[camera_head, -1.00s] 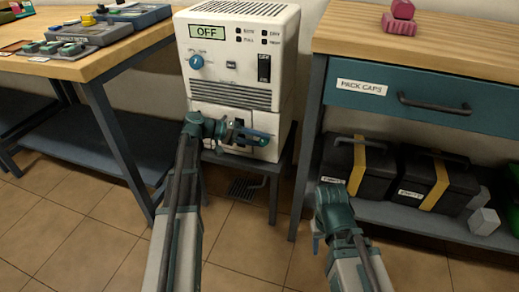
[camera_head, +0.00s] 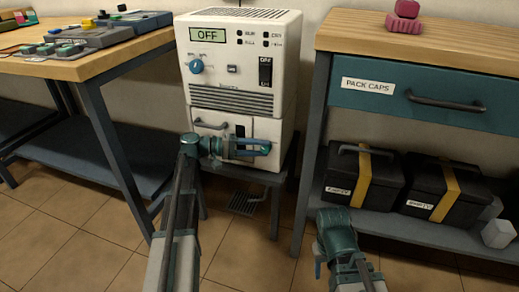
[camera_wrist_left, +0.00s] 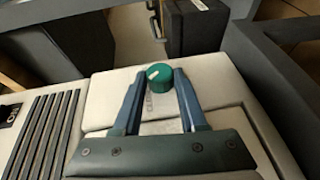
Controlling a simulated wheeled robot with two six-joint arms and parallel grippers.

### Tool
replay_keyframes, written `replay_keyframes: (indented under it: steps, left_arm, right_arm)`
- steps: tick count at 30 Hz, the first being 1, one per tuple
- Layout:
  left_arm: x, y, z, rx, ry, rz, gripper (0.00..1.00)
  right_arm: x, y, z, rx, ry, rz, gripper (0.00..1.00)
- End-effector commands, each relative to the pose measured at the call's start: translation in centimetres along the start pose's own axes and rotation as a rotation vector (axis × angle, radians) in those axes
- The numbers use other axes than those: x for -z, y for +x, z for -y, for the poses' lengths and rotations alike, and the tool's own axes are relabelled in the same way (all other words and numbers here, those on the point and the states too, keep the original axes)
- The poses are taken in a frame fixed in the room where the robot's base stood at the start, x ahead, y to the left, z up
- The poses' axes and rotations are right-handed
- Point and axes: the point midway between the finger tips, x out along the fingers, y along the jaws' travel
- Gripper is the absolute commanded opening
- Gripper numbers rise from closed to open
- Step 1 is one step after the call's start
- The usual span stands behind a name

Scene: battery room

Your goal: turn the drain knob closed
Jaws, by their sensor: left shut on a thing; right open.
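The drain knob (camera_head: 266,149) is a small green round knob low on the front of the white machine (camera_head: 236,100). In the left wrist view the knob (camera_wrist_left: 160,77) has a white mark towards its upper left. My left gripper (camera_head: 263,149) reaches in from the left and is shut on the knob, one finger on each side. The fingers (camera_wrist_left: 161,80) also show in the left wrist view. In the head view they hide part of the knob. My right gripper (camera_head: 318,261) is open and empty, low in front of the shelf unit, away from the machine.
A floor drain grate (camera_head: 243,203) lies below. A workbench (camera_head: 85,66) stands left, and a drawer unit (camera_head: 375,99) with black batteries (camera_head: 343,177) stands right.

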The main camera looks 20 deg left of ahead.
Motion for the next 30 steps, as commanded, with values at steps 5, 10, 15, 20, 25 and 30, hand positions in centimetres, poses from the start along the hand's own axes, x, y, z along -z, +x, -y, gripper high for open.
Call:
replay_keyframes:
  steps: [5, 10, 15, 20, 25, 30]
  left_arm:
    - [-0.1, 0.0, 0.1, 0.003, -0.001, 0.003, 0.54]
    - [-0.1, 0.0, 0.0, 0.002, 0.000, 0.002, 0.71]
    - [0.0, 0.0, 0.0, 0.001, 0.000, 0.001, 0.71]
    - [0.0, -0.8, 0.0, 0.001, 0.000, 0.000, 0.71]
    - [0.1, -3.9, -0.1, 0.001, 0.000, -0.003, 0.71]
    - [0.1, -7.8, -0.1, 0.001, 0.000, -0.003, 0.71]
  right_arm:
    - [0.0, 0.0, 0.0, 0.000, 0.000, 0.000, 0.50]
    - [0.0, 0.0, 0.0, 0.000, 0.000, 0.000, 0.50]
    - [0.0, 0.0, 0.0, 0.000, 0.000, 0.000, 0.50]
    - [0.0, -0.1, 0.0, 0.000, 0.000, 0.000, 0.50]
    - [0.0, -0.5, -0.1, 0.000, 0.000, 0.000, 0.50]
    - [-0.1, -0.9, -0.1, 0.000, 0.000, 0.000, 0.50]
